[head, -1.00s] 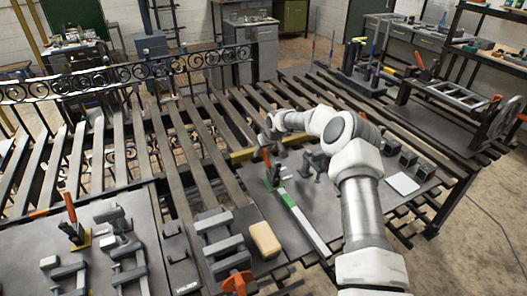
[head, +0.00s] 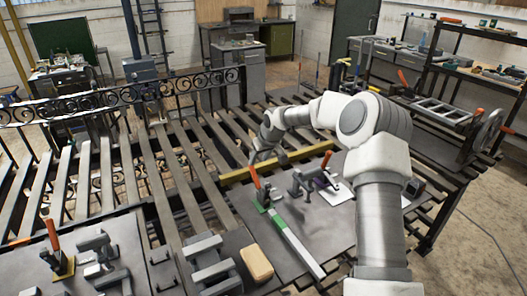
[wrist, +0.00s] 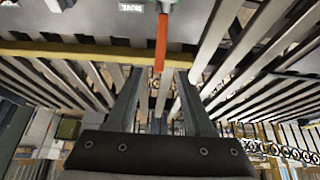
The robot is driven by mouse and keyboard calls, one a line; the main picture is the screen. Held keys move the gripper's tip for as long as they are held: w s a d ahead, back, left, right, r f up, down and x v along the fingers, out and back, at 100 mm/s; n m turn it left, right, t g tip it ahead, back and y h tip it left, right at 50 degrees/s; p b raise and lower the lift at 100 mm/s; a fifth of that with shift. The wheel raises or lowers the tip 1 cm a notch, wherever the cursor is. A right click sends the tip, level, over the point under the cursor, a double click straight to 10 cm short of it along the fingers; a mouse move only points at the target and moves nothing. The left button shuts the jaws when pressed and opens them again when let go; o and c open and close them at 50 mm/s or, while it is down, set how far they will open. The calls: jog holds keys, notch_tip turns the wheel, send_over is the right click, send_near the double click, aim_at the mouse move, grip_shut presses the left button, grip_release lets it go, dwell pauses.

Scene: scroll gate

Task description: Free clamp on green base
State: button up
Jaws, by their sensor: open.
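The clamp on the green base (head: 263,204) stands on the dark plate, its orange handle (head: 256,179) pointing up. My gripper (head: 256,158) is just above and behind the top of this handle in the head view. In the wrist view the orange handle (wrist: 161,42) hangs down from the top, its end between the tips of my open gripper (wrist: 160,74). There is a gap to each finger, and nothing is gripped. The green base shows only as a small patch at the top edge there. Whether the clamp is closed on the work is too small to tell.
Another clamp on a yellow base (head: 62,266) stands at lower left, and one on a white base (head: 340,194) is at right. Grey clamps (head: 304,184) stand between. Scroll gate bars (head: 160,175) spread left.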

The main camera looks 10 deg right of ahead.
jog(key=v, duration=0.6)
jog(key=shift+s+r, duration=0.15)
